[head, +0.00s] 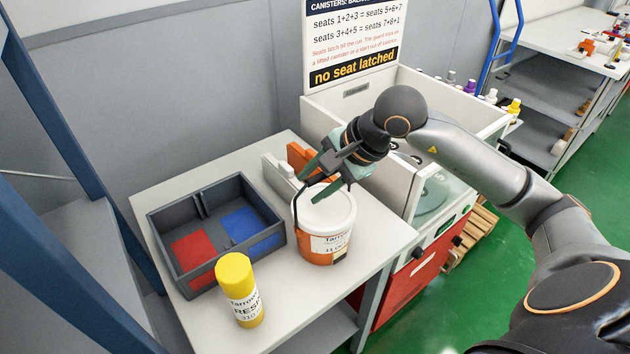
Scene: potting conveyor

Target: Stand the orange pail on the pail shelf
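The orange pail (322,243) stands upright on a light grey table (283,300). It has a white lid, a printed white label and an orange lower band. A dark handle shows at its left side. My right gripper (328,178) reaches in from the right, just above the lid. Its two green fingers are spread apart, with the dark handle near them; I cannot tell whether they touch it. The fingers partly hide the lid. No surface is marked as the pail shelf; a grey shelf (62,235) stands at the far left. My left gripper is not in view.
A dark divided tray (170,283) with red and blue floors sits left of the pail. A yellow-capped cartridge (240,292) stands in front of it. Grey and orange blocks (299,156) stand behind the pail. A white machine (322,112) with a sign stands at the back right.

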